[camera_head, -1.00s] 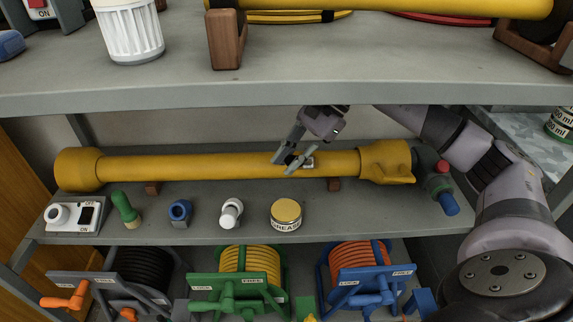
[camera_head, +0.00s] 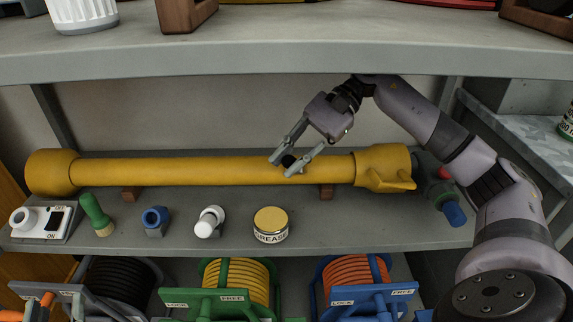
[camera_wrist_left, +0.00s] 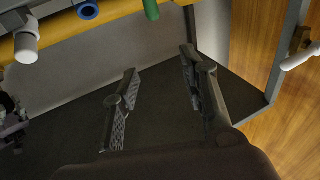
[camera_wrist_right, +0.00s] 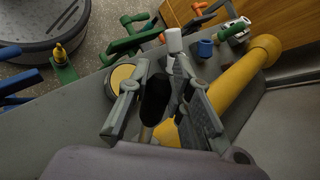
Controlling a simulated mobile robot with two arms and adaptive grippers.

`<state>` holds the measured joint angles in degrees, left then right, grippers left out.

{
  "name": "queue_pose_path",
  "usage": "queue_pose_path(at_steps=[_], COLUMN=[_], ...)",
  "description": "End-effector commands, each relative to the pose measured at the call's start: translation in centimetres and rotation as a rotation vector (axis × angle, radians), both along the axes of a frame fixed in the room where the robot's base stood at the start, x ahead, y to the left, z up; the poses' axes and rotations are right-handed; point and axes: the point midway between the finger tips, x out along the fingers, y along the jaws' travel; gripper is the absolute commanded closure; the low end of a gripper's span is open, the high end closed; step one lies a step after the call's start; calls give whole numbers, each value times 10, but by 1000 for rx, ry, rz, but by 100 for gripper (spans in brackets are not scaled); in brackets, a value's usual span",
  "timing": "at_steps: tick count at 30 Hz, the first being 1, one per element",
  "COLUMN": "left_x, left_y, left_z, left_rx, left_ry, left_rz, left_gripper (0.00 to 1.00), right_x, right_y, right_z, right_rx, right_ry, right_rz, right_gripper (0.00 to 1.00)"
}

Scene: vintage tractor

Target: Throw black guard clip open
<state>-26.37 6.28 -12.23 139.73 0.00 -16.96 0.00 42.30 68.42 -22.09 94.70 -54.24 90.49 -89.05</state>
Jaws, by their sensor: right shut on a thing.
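The black guard clip (camera_head: 288,160) is a small dark rounded piece at the long yellow tube (camera_head: 210,172). In the right wrist view the clip (camera_wrist_right: 155,98) is a black oval between the fingers. My right gripper (camera_head: 281,166) comes in from the right above the tube, its fingers on either side of the clip and shut on it. The fingers hide part of the clip, and I cannot tell how far it has swung. My left gripper (camera_wrist_left: 158,72) shows only in its own wrist view, open and empty over a dark surface.
A grease tin (camera_head: 270,225), a white fitting (camera_head: 209,222), a blue fitting (camera_head: 156,218), a green-handled brush (camera_head: 97,214) and a switch box (camera_head: 43,221) stand in front of the tube. The upper shelf edge (camera_head: 280,62) hangs above. Hose reels (camera_head: 235,283) sit below.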

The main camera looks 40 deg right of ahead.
Motion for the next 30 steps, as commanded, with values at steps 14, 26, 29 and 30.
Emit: queue_pose_path(at_steps=[14,26,29,30], left_x=[-8,-8,-8,-8], left_y=[-4,-4,-4,-4], left_z=[43,43,43,43], left_rx=[-62,-63,-63,-63], left_ry=[-232,-235,-234,-234], left_rz=[-14,-14,-14,-14], left_gripper=[60,60,60,60], right_x=[-3,-3,-3,-3], right_y=[-3,-3,-3,-3], right_z=[0,0,0,0], right_rx=[31,32,32,32], right_ry=[-22,-22,-22,-22], right_rz=[37,38,38,38], right_gripper=[100,78,71,68])
